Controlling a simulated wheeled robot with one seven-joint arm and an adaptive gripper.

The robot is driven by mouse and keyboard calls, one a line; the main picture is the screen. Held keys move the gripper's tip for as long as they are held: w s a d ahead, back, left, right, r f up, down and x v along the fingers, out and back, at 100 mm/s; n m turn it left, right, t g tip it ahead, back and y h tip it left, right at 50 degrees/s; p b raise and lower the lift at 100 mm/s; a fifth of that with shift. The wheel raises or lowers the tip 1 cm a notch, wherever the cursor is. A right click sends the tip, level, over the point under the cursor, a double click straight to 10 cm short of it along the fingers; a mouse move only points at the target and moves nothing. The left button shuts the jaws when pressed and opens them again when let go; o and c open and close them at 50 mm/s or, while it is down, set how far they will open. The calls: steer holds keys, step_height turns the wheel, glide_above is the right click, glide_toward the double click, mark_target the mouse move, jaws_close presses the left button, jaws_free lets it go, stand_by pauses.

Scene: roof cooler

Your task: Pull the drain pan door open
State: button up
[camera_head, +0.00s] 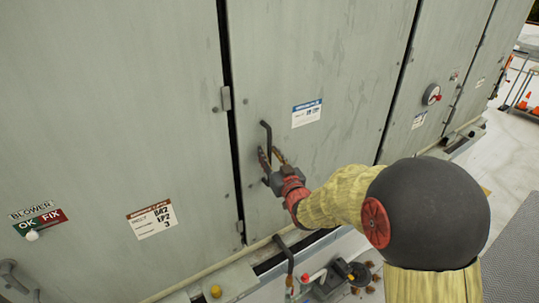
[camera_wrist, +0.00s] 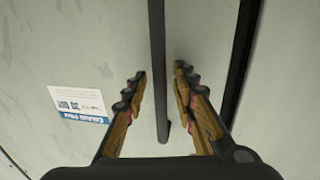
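The door (camera_head: 320,60) is a grey panel with a blue-and-white label (camera_head: 306,113), which also shows upside down in the wrist view (camera_wrist: 79,105). The door looks closed, flush with the panels beside it. Its handle (camera_head: 265,132) is a dark upright bar near the left edge. My gripper (camera_head: 272,157) is at the lower part of the handle, partly hiding it. In the wrist view my gripper (camera_wrist: 160,72) is open, one finger on each side of the handle bar (camera_wrist: 157,40). Gaps show between bar and fingers.
A left panel (camera_head: 110,90) carries a label and a BLOWER sign (camera_head: 38,218). A gauge (camera_head: 432,94) sits on a panel to the right. Below the door are a dark curved pipe (camera_head: 287,262) and other fittings. Pale floor lies at the right.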

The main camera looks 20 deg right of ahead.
steer(key=shift+c, duration=0.8)
jaws_close()
